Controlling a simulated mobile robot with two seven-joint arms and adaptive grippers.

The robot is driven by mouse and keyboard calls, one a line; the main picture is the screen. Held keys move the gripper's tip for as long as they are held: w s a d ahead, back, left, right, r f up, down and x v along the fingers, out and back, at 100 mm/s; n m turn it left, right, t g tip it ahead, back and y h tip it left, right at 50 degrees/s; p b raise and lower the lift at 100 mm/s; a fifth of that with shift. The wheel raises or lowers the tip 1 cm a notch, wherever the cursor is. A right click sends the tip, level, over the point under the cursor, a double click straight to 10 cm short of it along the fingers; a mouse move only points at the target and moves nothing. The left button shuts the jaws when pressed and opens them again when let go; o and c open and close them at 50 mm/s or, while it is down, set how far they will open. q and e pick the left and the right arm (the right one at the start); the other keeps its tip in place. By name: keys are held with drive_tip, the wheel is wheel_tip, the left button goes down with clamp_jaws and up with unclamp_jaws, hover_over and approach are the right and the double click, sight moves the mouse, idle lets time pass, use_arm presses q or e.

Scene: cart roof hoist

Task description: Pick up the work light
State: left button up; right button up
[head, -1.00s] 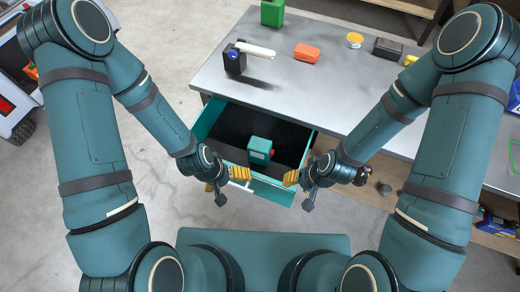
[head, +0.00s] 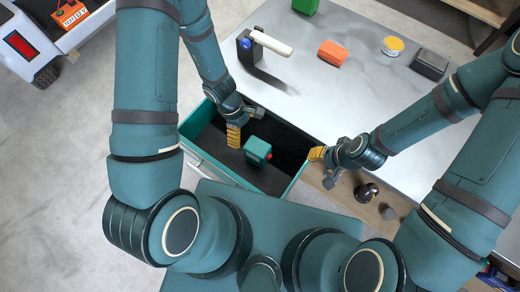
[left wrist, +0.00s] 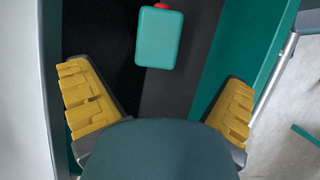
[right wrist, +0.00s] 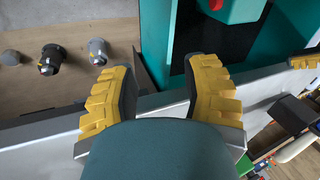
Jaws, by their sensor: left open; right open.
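No label marks the work light. A small teal box with a red knob (head: 257,150) lies in the open teal drawer (head: 196,122). A white tube on a black block with a blue knob (head: 270,42) stands on the table. I cannot tell for sure which is the work light. My left gripper (head: 234,137) is open and empty over the drawer, just left of the teal box. In the left wrist view the box (left wrist: 159,38) sits ahead of the open fingers, apart from them. My right gripper (head: 317,155) is open and empty by the drawer's right side.
The grey table (head: 320,95) holds an orange block (head: 333,53), a yellow-topped tin (head: 392,46), a black box (head: 430,65) and a green item (head: 305,6). Dark fittings (head: 367,192) lie on a lower shelf. A cart (head: 60,35) stands at upper left.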

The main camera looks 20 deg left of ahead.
sight(257, 147)
use_arm(q)
drive_tip(key=b+x, duration=0.1)
drive_tip(key=x, duration=0.4)
drive_tip(key=shift+f+b, duration=0.15)
drive_tip(key=shift+b, duration=0.25)
drive_tip(key=shift+b+x, duration=1.45)
drive_tip(key=shift+x, duration=1.7)
drive_tip(key=shift+w, duration=0.1)
drive_tip(key=shift+c, duration=0.3)
drive_tip(key=c, duration=1.2)
